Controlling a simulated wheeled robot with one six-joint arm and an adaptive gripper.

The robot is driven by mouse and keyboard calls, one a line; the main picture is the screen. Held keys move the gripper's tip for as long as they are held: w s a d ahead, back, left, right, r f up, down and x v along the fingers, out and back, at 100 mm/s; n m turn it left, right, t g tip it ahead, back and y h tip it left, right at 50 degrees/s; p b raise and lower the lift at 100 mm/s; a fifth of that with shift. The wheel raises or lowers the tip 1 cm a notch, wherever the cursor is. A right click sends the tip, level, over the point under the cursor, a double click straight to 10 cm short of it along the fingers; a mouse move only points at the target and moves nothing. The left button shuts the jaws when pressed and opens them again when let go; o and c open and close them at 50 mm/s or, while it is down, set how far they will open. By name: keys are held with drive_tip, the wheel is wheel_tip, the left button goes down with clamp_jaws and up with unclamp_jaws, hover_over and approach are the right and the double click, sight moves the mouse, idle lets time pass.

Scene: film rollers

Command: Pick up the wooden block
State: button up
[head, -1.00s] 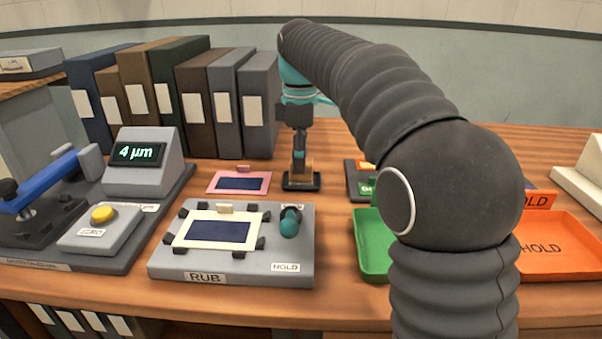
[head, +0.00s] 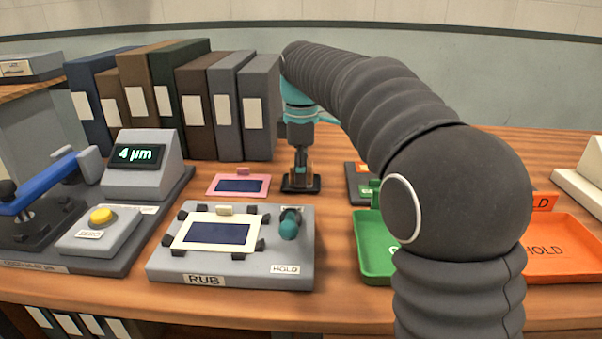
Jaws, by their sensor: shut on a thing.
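The wooden block (head: 308,183) is a small brown piece on a black base (head: 300,190) behind the grey RUB board. Only a little of it shows around the fingers. My gripper (head: 301,175) points straight down over the black base and is shut on the block. The block is low, at the base; I cannot tell whether it touches it.
A pink-framed card (head: 239,185) lies just left of the base. The RUB board (head: 230,270) is in front. Binders (head: 225,105) stand behind left. A green tray (head: 372,262) and orange tray (head: 565,262) are to the right, partly behind my arm.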

wheel_tip(320, 180, up, 4)
drive_tip(key=shift+r+p, duration=0.25)
drive_tip(key=shift+p, duration=0.25)
drive_tip(key=s+d+r, duration=0.5)
drive_tip(key=d+r, duration=0.1)
drive_tip(key=d, duration=0.4)
drive_tip(key=shift+s+d+r, duration=0.15)
drive_tip(key=shift+r, duration=0.05)
drive_tip(key=o, duration=0.4)
drive_tip(key=shift+c, duration=1.2)
